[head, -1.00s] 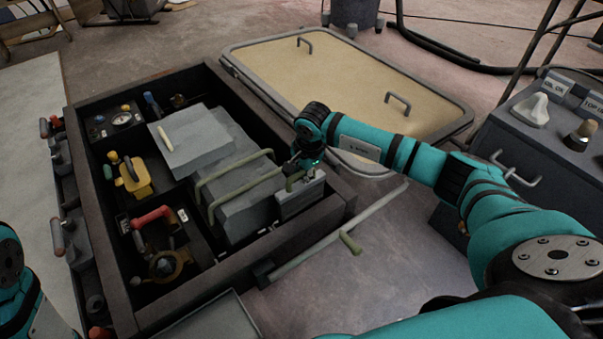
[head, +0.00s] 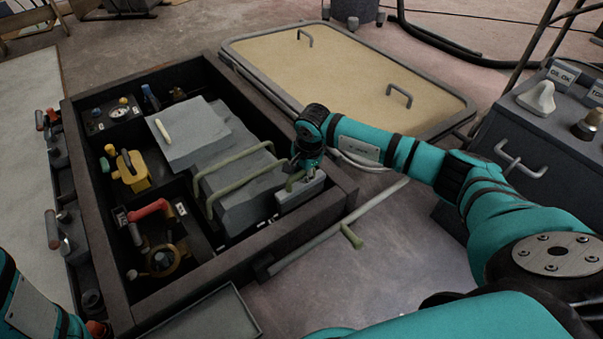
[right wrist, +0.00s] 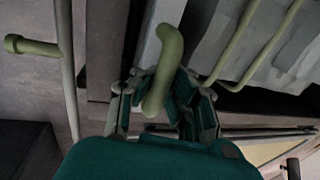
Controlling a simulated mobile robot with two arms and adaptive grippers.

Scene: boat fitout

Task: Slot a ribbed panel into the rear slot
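The grey panel (head: 302,193) stands upright at the right end of the dark open box, close to the near right wall. Its lower part is hidden inside the box. It has a green bar handle, which shows large in the right wrist view (right wrist: 164,70). My right gripper (head: 301,173) is at this handle, with a finger on either side of it, and seems shut on it. Ribs on the panel and the slot itself cannot be made out. My left arm shows at the lower left edge; its gripper is out of view.
The box (head: 340,203) also holds grey blocks (head: 190,134) beside green rails (head: 235,160), a yellow-handled device (head: 131,170) and a red-handled valve (head: 150,209). A beige hatch panel (head: 340,75) lies behind. A grey control console (head: 535,125) stands at the right.

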